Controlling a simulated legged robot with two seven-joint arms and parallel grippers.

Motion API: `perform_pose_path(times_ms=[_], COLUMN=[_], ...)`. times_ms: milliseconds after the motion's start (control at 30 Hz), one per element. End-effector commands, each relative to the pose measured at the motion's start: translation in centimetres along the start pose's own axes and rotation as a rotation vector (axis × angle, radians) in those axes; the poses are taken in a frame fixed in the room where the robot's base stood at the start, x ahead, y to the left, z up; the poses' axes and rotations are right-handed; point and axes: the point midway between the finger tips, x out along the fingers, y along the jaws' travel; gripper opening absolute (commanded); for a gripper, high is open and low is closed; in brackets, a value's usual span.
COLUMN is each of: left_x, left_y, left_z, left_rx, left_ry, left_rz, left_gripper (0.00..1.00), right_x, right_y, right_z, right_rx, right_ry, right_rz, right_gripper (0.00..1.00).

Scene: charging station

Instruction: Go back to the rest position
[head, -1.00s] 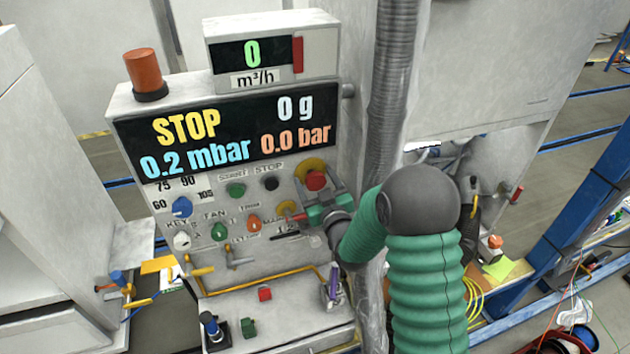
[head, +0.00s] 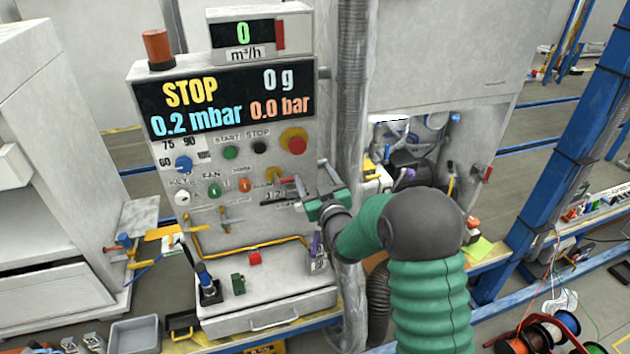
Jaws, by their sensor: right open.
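My right gripper (head: 312,180) is open with nothing between its fingers. It is in front of the right edge of the control panel (head: 208,139), below and a little right of the red stop button (head: 296,144) on its yellow base. I cannot tell whether a fingertip touches the panel. My green-sleeved right arm comes up from the lower right. The display (head: 225,98) reads STOP, 0 g, 0.2 mbar and 0.0 bar. My left gripper is not in view.
A ribbed grey hose (head: 352,90) runs upright just behind my right gripper. A joystick (head: 208,285) and a red button (head: 254,258) sit on the ledge below. A blue post (head: 570,130) and cable reels (head: 550,332) are at right.

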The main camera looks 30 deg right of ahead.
Motion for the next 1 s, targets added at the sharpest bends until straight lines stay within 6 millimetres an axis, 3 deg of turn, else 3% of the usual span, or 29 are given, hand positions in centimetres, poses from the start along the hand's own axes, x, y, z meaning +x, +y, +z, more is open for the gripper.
perform_pose_path(times_ms=[333,467,567,600,700,800,900,1000], left_x=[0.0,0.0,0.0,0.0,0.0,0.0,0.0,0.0], left_y=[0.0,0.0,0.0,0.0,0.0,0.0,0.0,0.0], left_z=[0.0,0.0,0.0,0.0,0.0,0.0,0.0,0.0], left_rx=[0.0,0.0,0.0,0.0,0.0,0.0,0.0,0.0], left_ry=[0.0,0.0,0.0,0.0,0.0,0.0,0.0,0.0], left_rz=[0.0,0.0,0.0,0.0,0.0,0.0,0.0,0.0], left_gripper=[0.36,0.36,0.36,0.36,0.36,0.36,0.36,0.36], right_x=[-0.4,-2.8,-8.5,-11.7,-19.9,-27.0,-31.6,-33.6], right_y=[-0.5,-3.6,-7.6,-9.0,-11.2,-12.1,-12.4,-12.3], right_z=[0.0,2.1,5.7,7.2,10.2,12.0,12.8,13.1], right_rx=[0.001,0.021,0.04,0.045,0.046,0.038,0.026,0.022], right_ry=[-0.015,-0.198,-0.485,-0.609,-0.888,-1.103,-1.239,-1.298], right_rz=[-0.008,-0.075,-0.161,-0.193,-0.251,-0.286,-0.304,-0.309], right_gripper=[0.7,0.7,0.7,0.7,0.7,0.7,0.7,0.7])
